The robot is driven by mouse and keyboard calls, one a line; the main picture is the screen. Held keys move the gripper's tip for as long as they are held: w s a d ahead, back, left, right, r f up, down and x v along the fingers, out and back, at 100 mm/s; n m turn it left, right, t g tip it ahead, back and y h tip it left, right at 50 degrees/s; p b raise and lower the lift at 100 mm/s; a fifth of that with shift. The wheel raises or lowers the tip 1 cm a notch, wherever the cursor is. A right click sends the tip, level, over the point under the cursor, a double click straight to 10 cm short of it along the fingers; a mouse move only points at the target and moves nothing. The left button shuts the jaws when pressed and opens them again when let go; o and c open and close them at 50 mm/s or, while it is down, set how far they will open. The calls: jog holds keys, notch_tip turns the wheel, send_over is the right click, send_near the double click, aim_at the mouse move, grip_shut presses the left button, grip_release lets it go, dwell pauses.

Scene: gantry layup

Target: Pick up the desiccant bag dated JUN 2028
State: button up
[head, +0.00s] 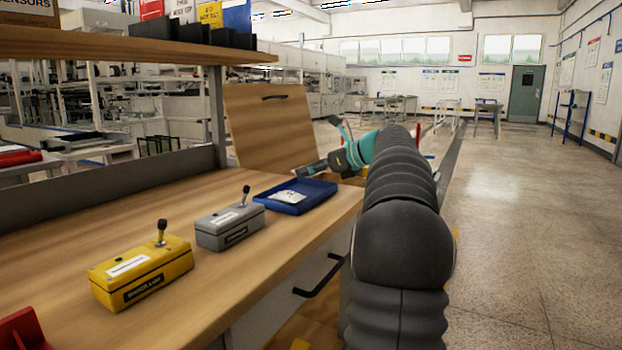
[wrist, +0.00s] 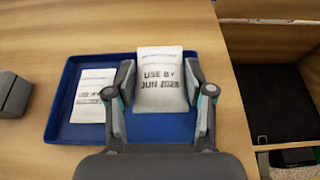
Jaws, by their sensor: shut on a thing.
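A white desiccant bag (wrist: 160,65) printed "USE BY JUN 2028" is upright in the wrist view, between the two fingers of my gripper (wrist: 159,88). The gripper is shut on its sides. The bag's far end overlaps the rim of the blue tray (wrist: 65,128); I cannot tell how high it is above the tray. A second white bag (wrist: 91,95) lies flat in the tray's left part, its print too blurred to read. In the head view my gripper (head: 308,170) is over the far side of the tray (head: 314,203), and the held bag is not clear there.
A grey box (head: 230,226) and a yellow box (head: 140,272), each with a black-knobbed lever, stand left of the tray on the wooden bench (head: 215,290). A wooden panel (head: 268,125) rises behind the tray. A shelf (head: 130,45) hangs above. The wrist view shows a dark open compartment (wrist: 275,100) at right.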

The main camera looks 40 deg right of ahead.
jog(key=d+r+p, duration=0.6)
jog(key=d+r, duration=0.1)
jog(key=d, duration=0.4)
jog(key=shift+w+d, duration=0.15)
jog(key=shift+d, duration=0.2)
